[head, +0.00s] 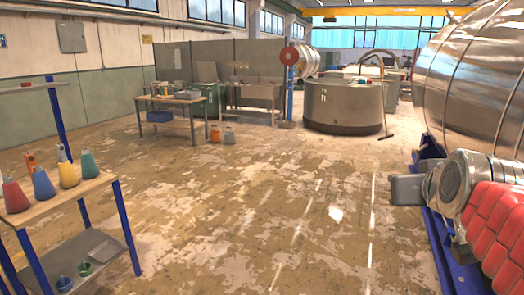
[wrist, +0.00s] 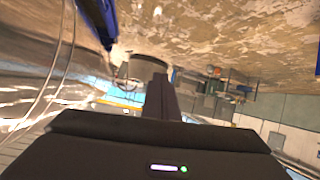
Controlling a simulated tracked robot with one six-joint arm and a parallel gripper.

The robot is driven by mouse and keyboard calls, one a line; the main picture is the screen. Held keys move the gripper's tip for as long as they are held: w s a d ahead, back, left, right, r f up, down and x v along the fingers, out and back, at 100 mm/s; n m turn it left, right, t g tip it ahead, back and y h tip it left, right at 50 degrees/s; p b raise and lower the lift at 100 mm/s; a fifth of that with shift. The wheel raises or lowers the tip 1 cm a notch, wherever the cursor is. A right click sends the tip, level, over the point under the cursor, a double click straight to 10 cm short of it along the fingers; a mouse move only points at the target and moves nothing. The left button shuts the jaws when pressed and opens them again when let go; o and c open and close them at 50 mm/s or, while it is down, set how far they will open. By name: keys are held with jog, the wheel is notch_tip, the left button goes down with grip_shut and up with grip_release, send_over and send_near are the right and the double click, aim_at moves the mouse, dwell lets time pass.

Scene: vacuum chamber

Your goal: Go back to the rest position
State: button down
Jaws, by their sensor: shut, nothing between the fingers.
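My gripper (wrist: 160,80) shows in the wrist view as a dark narrow shape rising from the wide dark wrist housing, which carries a small lit indicator. Its fingers are together and nothing is held. In the wrist view the room appears upside down, with the floor at the top and the bright windows low. The gripper points out into the hall and touches nothing that I can see. I do not make out the gripper in the head view.
A workbench with several coloured bottles (head: 68,172) stands at the near left. A large metal vessel (head: 472,75) and a machine with red ribbed parts (head: 496,232) take up the right. A round grey tank (head: 344,105) and a table (head: 172,118) stand farther back. The middle floor is clear.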

jog(key=s+a+f+g+y, duration=0.1)
jog(key=s+a+f+g, duration=0.1)
jog(key=s+a+f, duration=0.2)
jog(key=s+a+f+n+g+y, duration=0.1)
jog(key=s+a+f, duration=0.4)
jog(key=f, duration=0.5)
jog(key=s+a+f+g+y, duration=0.1)
jog(key=s+a+f+g, duration=0.2)
jog(key=s+a+f, duration=0.2)
notch_tip(320, 180, down, 3)
jog(key=shift+s+f+n, duration=0.1)
jog(key=shift+s+n, duration=0.2)
jog(key=shift+s, duration=0.7)
